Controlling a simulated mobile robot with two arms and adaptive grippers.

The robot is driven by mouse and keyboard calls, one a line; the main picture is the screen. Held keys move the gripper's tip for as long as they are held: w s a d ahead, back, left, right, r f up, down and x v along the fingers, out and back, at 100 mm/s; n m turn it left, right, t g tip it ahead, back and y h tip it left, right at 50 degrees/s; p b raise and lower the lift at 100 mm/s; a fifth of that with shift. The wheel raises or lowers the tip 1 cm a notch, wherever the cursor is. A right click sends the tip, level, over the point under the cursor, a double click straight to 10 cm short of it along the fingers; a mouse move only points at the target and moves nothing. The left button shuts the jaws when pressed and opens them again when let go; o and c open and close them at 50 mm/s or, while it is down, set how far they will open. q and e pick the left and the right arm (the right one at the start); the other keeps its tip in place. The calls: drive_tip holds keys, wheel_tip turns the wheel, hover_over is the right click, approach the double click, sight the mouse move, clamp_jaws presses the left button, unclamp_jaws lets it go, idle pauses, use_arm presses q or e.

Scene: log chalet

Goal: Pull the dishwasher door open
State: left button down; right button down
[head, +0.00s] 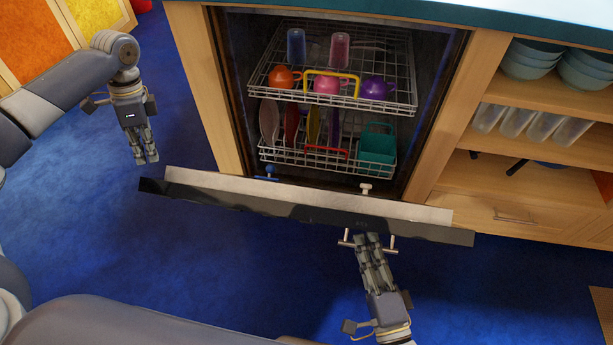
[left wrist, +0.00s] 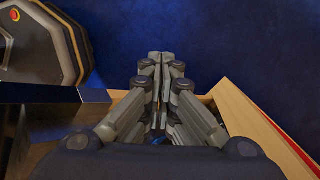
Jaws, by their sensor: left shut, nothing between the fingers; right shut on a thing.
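The dishwasher door (head: 300,207) is tilted far open, seen nearly edge-on in the head view, with its dark outer side below the pale top edge. Its bar handle (head: 391,243) shows under the door edge on both sides of my right gripper (head: 367,241). That gripper is shut on the handle. My left gripper (head: 147,160) is shut and empty, left of the door over the blue floor. It also shows in the left wrist view (left wrist: 160,58), fingers together. The dishwasher interior behind the door is exposed.
A teal counter (head: 430,12) runs above. Open shelves with bowls (head: 530,62) and glasses stand right. Blue floor is clear left and in front.

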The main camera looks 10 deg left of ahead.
use_arm(q)
drive_tip(key=w+d+r+m+g+h, duration=0.1)
drive_tip(key=d+r+g+h, duration=0.35)
drive_tip(key=d, duration=1.15)
drive_tip(key=w+d+r+m+g+h, duration=0.1)
drive_tip(key=d+r+h, duration=0.5)
drive_tip(key=d+r, duration=0.65)
hover_over(307, 189)
drive_tip(key=w, duration=0.3)
drive_tip(key=shift+g, duration=0.25)
drive_tip(key=f, duration=0.5)
drive_tip(key=shift+s+a+f, duration=0.15)
drive_tip(key=shift+s+f, duration=0.05)
drive_tip(key=shift+f, duration=0.2)
drive_tip(key=s+f, duration=0.2)
drive_tip(key=shift+s, duration=0.3)
drive_tip(key=shift+s+d+f, duration=0.2)
drive_tip(key=shift+s+f, duration=0.05)
drive_tip(key=shift+s, duration=0.15)
